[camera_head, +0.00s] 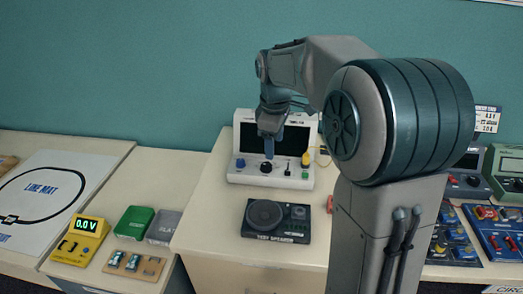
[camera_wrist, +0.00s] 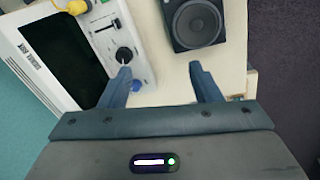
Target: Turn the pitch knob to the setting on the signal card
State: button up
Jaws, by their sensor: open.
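A white console (camera_head: 233,166) with a dark screen stands at the back of the middle table. A black round knob (camera_head: 266,167) sits on its front panel, and it also shows in the wrist view (camera_wrist: 124,55). I cannot read its label or setting. My gripper (camera_head: 269,156) points down over the panel. In the wrist view, my gripper (camera_wrist: 160,70) has its fingers spread and nothing between them. The left fingertip is close to the black knob; I cannot tell whether they touch. I cannot identify the signal card for sure.
The panel also has a slider (camera_wrist: 107,26), a blue knob (camera_wrist: 137,86) and a yellow part (camera_wrist: 74,7). A black speaker (camera_head: 276,219) lies in front of the console. A yellow meter (camera_head: 81,240) stands on the left table. My arm hides the table's right side.

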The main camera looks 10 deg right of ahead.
aim_at(266, 165)
jog(key=w+f+n+g+p, duration=0.1)
jog(key=w+f+n, duration=0.1)
jog(key=w+n, duration=0.35)
jog(key=w+f+n+p, duration=0.1)
jog(key=w+f+n, duration=0.15)
jog(key=w, duration=0.55)
jog(key=shift+m, duration=0.4)
jog(key=f, duration=0.4)
jog(key=f+p, duration=0.1)
jog(key=f, duration=0.4)
jog(key=f+p, duration=0.1)
jog(key=f, duration=0.4)
jog(key=shift+s+d, duration=0.15)
jog(key=shift+d, duration=0.2)
jog(key=c, duration=1)
